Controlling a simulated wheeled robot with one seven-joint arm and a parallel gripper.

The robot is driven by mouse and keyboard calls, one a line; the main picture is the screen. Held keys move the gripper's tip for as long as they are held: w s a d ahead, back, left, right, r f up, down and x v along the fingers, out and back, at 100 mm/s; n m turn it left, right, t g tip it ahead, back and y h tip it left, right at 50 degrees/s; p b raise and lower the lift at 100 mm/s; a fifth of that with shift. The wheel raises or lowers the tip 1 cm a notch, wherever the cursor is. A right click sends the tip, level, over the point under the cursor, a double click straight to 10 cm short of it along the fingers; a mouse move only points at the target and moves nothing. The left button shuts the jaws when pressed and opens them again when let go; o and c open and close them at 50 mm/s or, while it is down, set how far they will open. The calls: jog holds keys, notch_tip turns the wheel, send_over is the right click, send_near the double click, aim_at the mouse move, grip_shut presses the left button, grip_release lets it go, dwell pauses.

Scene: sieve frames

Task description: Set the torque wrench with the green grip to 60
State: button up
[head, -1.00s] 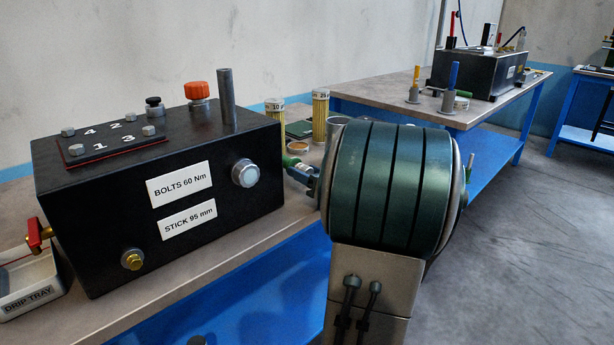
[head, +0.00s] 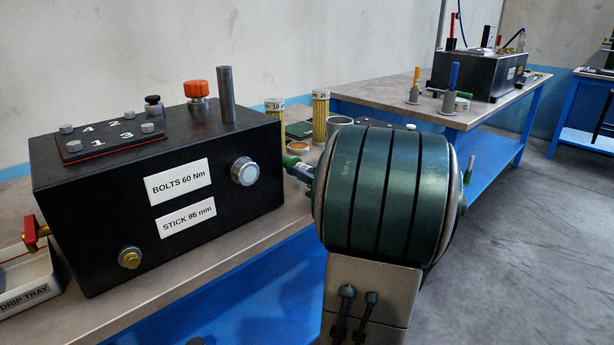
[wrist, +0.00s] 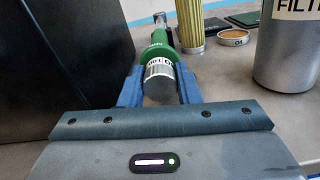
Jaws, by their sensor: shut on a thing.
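The torque wrench with the green grip (wrist: 157,48) lies on the bench, its green body pointing away from me in the wrist view. A silver ring with dark markings (wrist: 159,68) sits at its near end; the setting cannot be read. My gripper (wrist: 159,86) has its blue fingers on either side of this silver end and is shut on it. In the head view the green grip (head: 292,162) shows just left of my arm, with my gripper (head: 306,173) at its near end, partly hidden by my arm.
A black box (head: 100,210) labelled "BOLTS 60 Nm" and "STICK 95 mm" stands close on the left. Yellow filter cylinders (head: 320,116) stand behind. A grey "FILT..." can (wrist: 288,45) stands to the right in the wrist view. A drip tray (head: 25,285) is at far left.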

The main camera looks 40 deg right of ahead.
jog(key=n+b, duration=0.3)
jog(key=shift+f+n+b, duration=0.25)
jog(key=shift+n+b, duration=0.1)
jog(key=shift+n, duration=0.05)
jog(key=shift+r+n+b, duration=0.15)
jog(key=shift+n+b, duration=1.05)
jog(key=shift+b, duration=0.05)
jog(key=o, duration=1)
jog(key=shift+r, duration=0.1)
jog(key=shift+s+d+p, duration=0.15)
jog(key=shift+s+p, duration=0.4)
jog(key=shift+s, duration=1.75)
jog(key=shift+s+d+p, duration=0.2)
jog(key=shift+s+p, duration=0.35)
jog(key=shift+s, duration=1.8)
jog(key=shift+s+d+p, duration=0.15)
jog(key=shift+s+p, duration=0.4)
jog(key=shift+s, duration=1.75)
